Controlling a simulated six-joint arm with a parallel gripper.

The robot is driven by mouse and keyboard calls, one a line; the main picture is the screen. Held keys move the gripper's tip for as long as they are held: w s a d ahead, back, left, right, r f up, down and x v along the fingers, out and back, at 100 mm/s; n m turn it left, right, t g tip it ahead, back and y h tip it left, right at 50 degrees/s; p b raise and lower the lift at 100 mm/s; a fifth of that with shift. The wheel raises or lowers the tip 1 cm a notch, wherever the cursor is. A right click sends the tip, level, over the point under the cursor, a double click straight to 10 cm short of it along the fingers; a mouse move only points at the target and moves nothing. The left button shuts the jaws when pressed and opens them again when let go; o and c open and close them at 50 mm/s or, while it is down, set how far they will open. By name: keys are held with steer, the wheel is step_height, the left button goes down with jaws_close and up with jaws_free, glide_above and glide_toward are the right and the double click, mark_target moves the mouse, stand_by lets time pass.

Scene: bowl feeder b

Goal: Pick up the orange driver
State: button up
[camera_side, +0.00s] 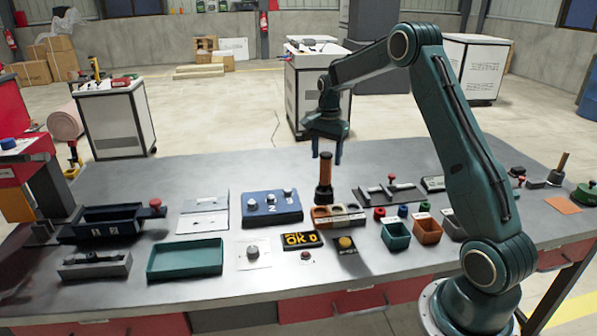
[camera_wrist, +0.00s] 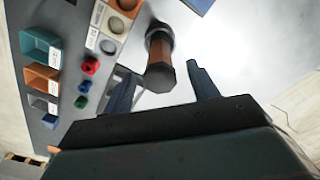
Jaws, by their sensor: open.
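The orange driver (camera_side: 325,172) stands upright in the side view, with an orange-brown handle and dark bands. Its foot is at the back of an orange and grey block with round holes (camera_side: 326,217); whether it sits in a hole is hidden. My gripper (camera_side: 326,158) points down, its fingers open and empty, right at the driver's top end. In the wrist view the driver (camera_wrist: 159,62) shows end-on between and slightly beyond my two fingertips (camera_wrist: 161,76). I cannot tell if a finger touches it.
Teal (camera_side: 396,236) and orange (camera_side: 428,230) bins stand to the right, with small coloured rings (camera_side: 402,211) behind them. A blue block with knobs (camera_side: 272,207) is left of the driver. A green tray (camera_side: 185,259) lies further left.

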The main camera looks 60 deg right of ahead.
mark_target(326, 168)
steer(key=shift+f, duration=0.15)
steer(key=shift+f, duration=2.5)
steer(key=shift+c, duration=0.5)
steer(key=shift+r, duration=0.1)
steer(key=c, duration=1.1)
